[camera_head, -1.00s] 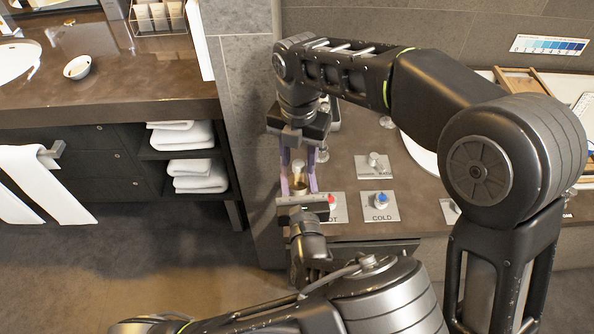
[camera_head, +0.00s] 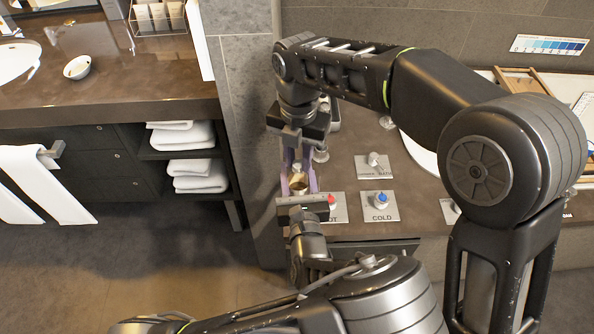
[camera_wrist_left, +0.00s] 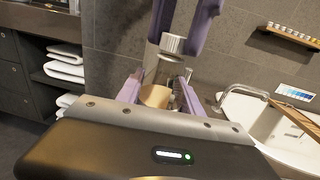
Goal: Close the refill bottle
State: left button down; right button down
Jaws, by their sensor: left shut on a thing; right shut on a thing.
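The refill bottle (camera_wrist_left: 155,96), clear with a tan lower part, stands between the purple fingers of my left gripper (camera_wrist_left: 160,92), which is shut on it. In the head view, the left gripper's body (camera_head: 302,211) is below the bottle (camera_head: 299,182). A ridged silver cap (camera_wrist_left: 171,44) is at the bottle's top. My right gripper (camera_head: 299,160) comes down from above, shut on the cap; its fingers show at the top of the left wrist view. I cannot tell whether the cap is fully seated on the neck.
Red-marked hot (camera_head: 331,201) and blue-marked cold (camera_head: 380,203) tap plates are close to the right of the grippers. Another control plate (camera_head: 375,166) is behind. A white basin (camera_wrist_left: 255,130) with a tap (camera_wrist_left: 243,90) lies right. Folded towels (camera_head: 200,176) sit on shelves at left.

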jog(key=m, duration=1.7)
jog(key=shift+m, duration=0.4)
jog(key=m, duration=1.1)
jog(key=shift+f, duration=0.1)
